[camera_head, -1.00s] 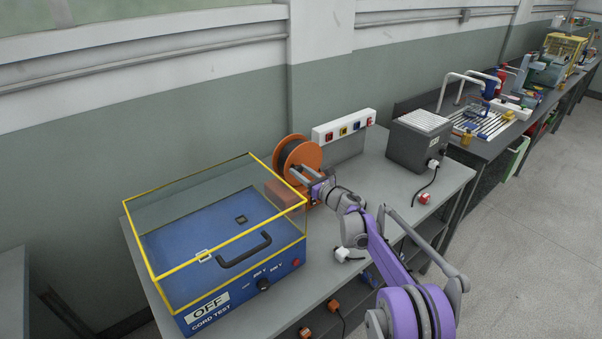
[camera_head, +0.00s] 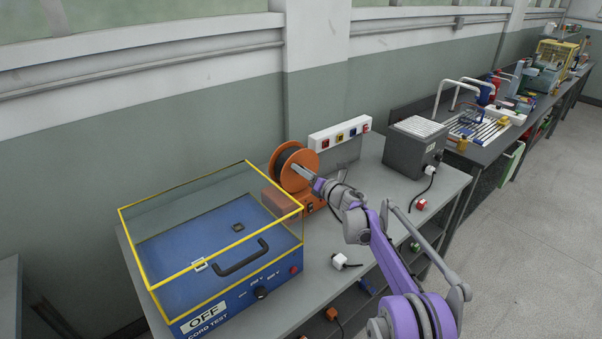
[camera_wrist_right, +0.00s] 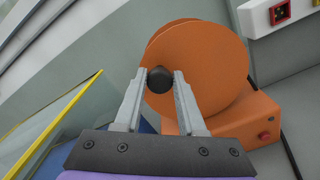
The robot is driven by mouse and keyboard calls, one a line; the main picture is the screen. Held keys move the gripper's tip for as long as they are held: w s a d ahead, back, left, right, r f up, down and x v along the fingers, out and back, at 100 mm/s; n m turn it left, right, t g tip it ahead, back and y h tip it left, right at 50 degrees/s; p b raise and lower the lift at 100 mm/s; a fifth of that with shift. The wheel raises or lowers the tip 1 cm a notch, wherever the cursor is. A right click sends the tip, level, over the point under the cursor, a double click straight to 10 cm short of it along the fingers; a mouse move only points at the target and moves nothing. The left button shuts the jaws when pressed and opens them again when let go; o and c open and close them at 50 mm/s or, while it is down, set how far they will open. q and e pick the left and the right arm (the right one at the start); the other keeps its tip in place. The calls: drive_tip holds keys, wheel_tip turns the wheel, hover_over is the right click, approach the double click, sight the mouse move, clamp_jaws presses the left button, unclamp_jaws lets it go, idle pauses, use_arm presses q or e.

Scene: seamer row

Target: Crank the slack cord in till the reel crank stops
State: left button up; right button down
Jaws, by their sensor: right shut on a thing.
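The orange cord reel (camera_head: 298,164) stands on its orange base (camera_head: 284,203) on the grey bench, with dark cord wound between its flanges. In the right wrist view the reel's round face (camera_wrist_right: 195,68) fills the middle. My right gripper (camera_head: 299,172) is at the reel's face. In the right wrist view its two fingers (camera_wrist_right: 160,80) are closed on a round black crank knob (camera_wrist_right: 160,79). The knob sits left of the middle of the reel's face. The crank arm behind it is hidden. My left gripper is in neither view.
A blue cord tester (camera_head: 240,283) with a yellow-framed clear cover and an OFF sign stands left of the reel. A white socket strip (camera_head: 338,136) is behind it, and a grey box (camera_head: 413,149) stands to the right. A white plug (camera_head: 340,261) lies on the bench front.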

idle(0.5)
drive_tip(key=c, duration=0.5)
unclamp_jaws()
drive_tip(key=shift+s+d, duration=0.1)
drive_tip(key=b+v, duration=0.1)
drive_tip(key=v, duration=0.9)
drive_tip(key=shift+s+d+b, duration=0.15)
drive_tip(key=shift+s+b, duration=0.1)
drive_tip(key=shift+b, duration=0.15)
